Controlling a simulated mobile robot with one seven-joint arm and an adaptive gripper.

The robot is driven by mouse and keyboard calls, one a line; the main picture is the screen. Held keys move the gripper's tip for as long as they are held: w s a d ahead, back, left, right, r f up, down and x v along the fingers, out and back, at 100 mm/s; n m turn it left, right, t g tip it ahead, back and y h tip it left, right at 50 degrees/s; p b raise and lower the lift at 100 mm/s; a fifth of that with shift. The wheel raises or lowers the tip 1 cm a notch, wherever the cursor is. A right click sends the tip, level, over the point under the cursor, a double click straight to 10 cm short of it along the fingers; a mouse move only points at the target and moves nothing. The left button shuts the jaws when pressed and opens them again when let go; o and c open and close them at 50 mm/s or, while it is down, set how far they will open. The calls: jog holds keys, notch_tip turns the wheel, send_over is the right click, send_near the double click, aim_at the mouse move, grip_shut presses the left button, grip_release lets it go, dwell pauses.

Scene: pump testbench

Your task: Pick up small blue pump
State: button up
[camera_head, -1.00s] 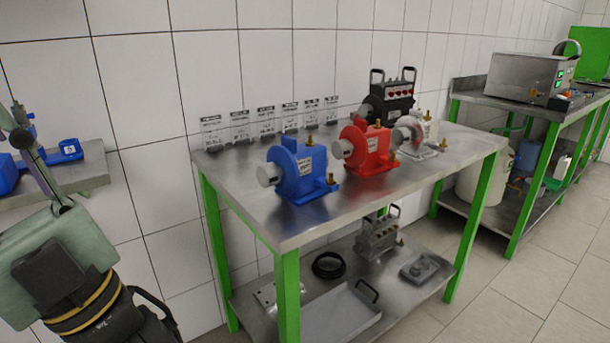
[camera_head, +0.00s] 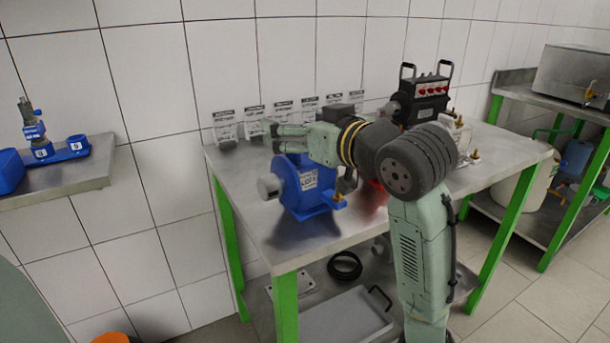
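A blue pump (camera_head: 308,188) stands upright on the steel table (camera_head: 262,228), with a grey round end facing left and a brass fitting at its lower right. My gripper (camera_head: 275,137) is above the pump's top, pointing left, with its fingers apart and nothing seen between them. The gripper and wrist hide part of the pump's top. I cannot tell whether the fingers touch it. A red pump (camera_head: 372,195) to its right is mostly hidden behind my arm.
Label stands (camera_head: 255,121) line the table's back edge by the wall. A black unit with red buttons (camera_head: 424,100) stands behind my arm. A tray (camera_head: 345,318) lies on the lower shelf. A left-hand shelf (camera_head: 85,180) holds blue parts (camera_head: 70,149).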

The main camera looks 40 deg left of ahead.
aim_at(312, 163)
jog(key=o, duration=0.4)
jog(key=d+f+h, duration=0.1)
jog(key=w+d+f+h, duration=0.1)
jog(key=d, duration=0.1)
jog(key=w+d+f, duration=0.1)
jog(key=shift+w+d+m+h, duration=0.1)
jog(key=shift+d+m+h, duration=0.05)
jog(key=shift+m+h, duration=0.2)
jog(key=shift+c, duration=0.2)
jog(key=shift+g, duration=0.3)
jog(key=p+x, duration=0.1)
jog(key=x, duration=0.3)
jog(key=shift+w+a+f, duration=0.15)
jog(key=shift+a+f, duration=0.05)
jog(key=shift+p+x, duration=0.65)
jog(key=shift+x, duration=2.25)
jog(key=shift+w+d, duration=0.1)
jog(key=shift+f, duration=0.1)
jog(key=c, duration=2.1)
jog(key=shift+c, duration=0.8)
